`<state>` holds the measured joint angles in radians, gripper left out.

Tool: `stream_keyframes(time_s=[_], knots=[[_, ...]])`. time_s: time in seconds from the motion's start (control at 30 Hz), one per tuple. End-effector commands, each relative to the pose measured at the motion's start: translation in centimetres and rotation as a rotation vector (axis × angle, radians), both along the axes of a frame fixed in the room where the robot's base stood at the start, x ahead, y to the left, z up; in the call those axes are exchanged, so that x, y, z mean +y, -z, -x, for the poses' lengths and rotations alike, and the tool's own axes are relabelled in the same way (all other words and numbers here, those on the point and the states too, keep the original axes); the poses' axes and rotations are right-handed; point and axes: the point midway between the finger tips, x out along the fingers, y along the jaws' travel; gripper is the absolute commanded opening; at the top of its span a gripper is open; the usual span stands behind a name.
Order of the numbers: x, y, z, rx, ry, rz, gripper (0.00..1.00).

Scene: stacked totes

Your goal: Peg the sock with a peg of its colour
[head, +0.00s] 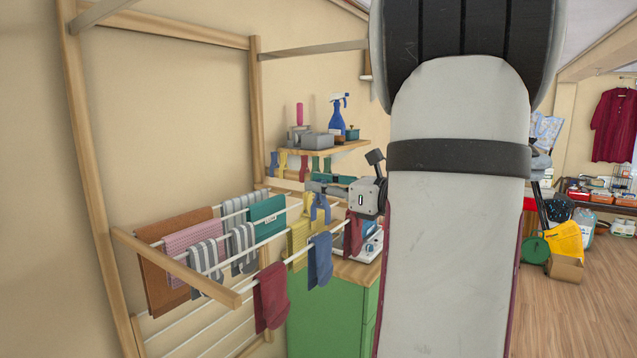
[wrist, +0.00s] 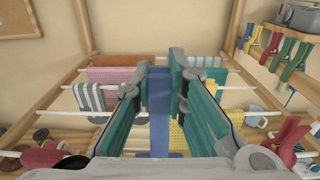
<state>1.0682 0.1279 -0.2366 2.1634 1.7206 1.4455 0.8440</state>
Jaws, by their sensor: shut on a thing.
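My gripper (head: 322,189) is shut on a blue peg (head: 320,208), held above the rack's front rail. In the wrist view, the blue peg (wrist: 160,95) stands between the fingers of my gripper (wrist: 163,72). A plain blue sock (head: 320,262) hangs over the front rail, below the held peg and apart from it in the head view. In the wrist view, the peg covers much of what lies below it. A dark red sock (head: 271,297) hangs on the same rail to the left.
The drying rack (head: 175,268) also carries striped socks (head: 207,262), an orange-brown towel (head: 160,265), a pink cloth (head: 188,243), a teal cloth (head: 267,215) and yellow cloth. A red peg (wrist: 290,138) is at the right. A green cabinet (head: 330,318) stands behind.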

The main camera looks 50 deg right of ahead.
Motion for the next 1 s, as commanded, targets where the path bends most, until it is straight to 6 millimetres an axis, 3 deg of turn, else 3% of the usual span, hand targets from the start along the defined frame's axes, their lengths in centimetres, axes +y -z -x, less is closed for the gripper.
stream_keyframes(time_s=[1.0], knots=[[0.0,4.7,-0.1,0.001,0.000,0.000,0.02]])
